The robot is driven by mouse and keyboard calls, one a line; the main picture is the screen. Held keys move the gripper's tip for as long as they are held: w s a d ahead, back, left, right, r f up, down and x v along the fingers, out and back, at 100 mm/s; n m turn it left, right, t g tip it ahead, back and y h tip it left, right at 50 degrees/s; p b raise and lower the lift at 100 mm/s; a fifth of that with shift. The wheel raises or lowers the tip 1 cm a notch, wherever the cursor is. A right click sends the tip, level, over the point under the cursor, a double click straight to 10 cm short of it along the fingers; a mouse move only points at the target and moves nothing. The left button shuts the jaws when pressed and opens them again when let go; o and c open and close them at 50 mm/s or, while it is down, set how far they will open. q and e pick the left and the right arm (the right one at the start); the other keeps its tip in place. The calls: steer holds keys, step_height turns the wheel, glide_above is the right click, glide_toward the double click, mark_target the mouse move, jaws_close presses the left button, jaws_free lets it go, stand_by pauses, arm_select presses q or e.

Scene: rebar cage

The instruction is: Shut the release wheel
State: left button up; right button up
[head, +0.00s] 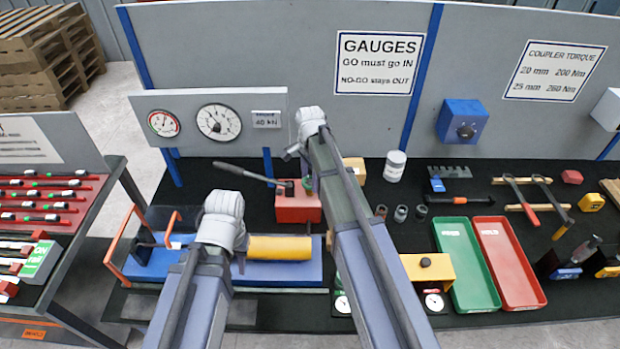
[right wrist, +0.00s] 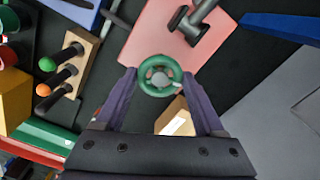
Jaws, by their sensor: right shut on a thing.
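The release wheel is a small green ring with a hub (right wrist: 150,68), seen in the right wrist view beside the pale red pump body (right wrist: 158,38). My right gripper (right wrist: 160,78) has one finger on each side of the wheel and is shut on it. In the head view the red pump (head: 297,205) with its long grey lever (head: 245,174) stands on the bench, partly behind my right arm. That arm hides the wheel and my right gripper there. My left arm reaches over the blue press; its gripper fingers do not show.
A yellow block (head: 430,268), a green tray (head: 464,262) and a red tray (head: 508,265) lie right. Gauges (head: 218,122) hang on the panel behind. Pegs on a wooden block (right wrist: 75,60) stand near the wheel.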

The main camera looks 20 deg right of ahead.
mark_target(310, 181)
steer(key=shift+m, duration=1.6)
steer(key=o, duration=1.4)
steer(key=shift+c, duration=0.2)
step_height(310, 181, up, 8)
steer(key=p, duration=0.8)
steer(key=shift+f, duration=0.1)
